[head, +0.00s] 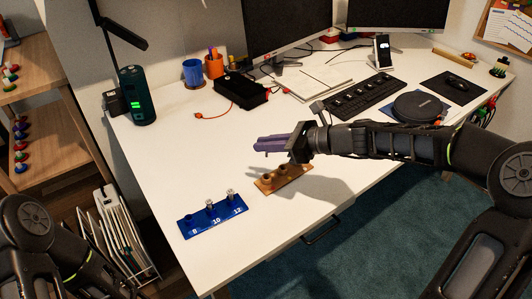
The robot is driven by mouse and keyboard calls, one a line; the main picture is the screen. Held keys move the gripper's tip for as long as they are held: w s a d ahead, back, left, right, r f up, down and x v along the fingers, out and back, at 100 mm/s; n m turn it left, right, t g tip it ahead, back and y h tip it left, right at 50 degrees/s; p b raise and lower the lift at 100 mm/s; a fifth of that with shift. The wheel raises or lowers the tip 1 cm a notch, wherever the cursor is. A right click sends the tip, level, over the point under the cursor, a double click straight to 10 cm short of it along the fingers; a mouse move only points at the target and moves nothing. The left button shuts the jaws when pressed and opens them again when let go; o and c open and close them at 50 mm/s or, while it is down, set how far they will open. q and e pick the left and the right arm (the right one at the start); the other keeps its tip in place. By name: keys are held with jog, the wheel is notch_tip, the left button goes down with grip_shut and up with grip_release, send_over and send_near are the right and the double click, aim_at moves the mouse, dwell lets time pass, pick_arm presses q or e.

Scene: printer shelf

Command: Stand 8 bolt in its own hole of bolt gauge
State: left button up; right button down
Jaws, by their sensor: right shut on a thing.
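The blue bolt gauge (213,217), marked 8, 10 and 12, lies near the desk's front edge. Silver-headed bolts stand at its 10 position (210,205) and 12 position (230,194). The 8 position (189,219) shows only a dark round collar. My right gripper (262,145), with purple fingers, is shut above and behind the brown bolt holder (283,177), right of the gauge. The fingers hide most of what they grip; the 8 bolt is not seen anywhere else. My left gripper is out of view; only its arm shows at lower left.
The white desk is clear left of the gripper and around the gauge. Behind are a black box (240,91) with a red cable, a keyboard (362,96) and a dark round device (419,106). A green cylinder (137,95) stands at the left edge.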

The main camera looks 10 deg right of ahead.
dwell(0.8)
jog(key=f+m, duration=0.1)
jog(key=f+m+t+h+p, duration=0.1)
jog(key=f, duration=0.1)
jog(key=w+f+t, duration=0.1)
jog(key=f, duration=0.1)
jog(key=shift+d+m+h+p, duration=0.35)
jog(key=shift+m+h, duration=0.05)
jog(key=shift+w+d+f+m+t+h+p, duration=0.1)
jog(key=shift+d+f+m+t+h+p, duration=0.15)
jog(key=shift+f+m+t+h, duration=0.15)
jog(key=shift+w+d+f+m+t+h+p, duration=0.15)
jog(key=shift+f+m+t+h+p, duration=0.15)
jog(key=shift+m+t+h, duration=0.2)
jog(key=shift+d+f+m+t+h+p, duration=0.15)
jog(key=shift+d+m+t+h+p, duration=0.15)
jog(key=shift+m+h, duration=0.35)
jog(key=shift+w+d+m+h, duration=0.15)
jog(key=shift+m+h, duration=0.1)
jog(key=shift+h, duration=0.3)
jog(key=r+m+h, duration=0.1)
jog(key=d+r+m+t+h+p, duration=0.1)
jog(key=r+m+h, duration=0.1)
jog(key=d+r+m+h+p, duration=0.1)
jog(key=r, duration=0.1)
jog(key=shift+d+h, duration=0.1)
jog(key=shift+h, duration=0.3)
jog(key=shift+r, duration=0.1)
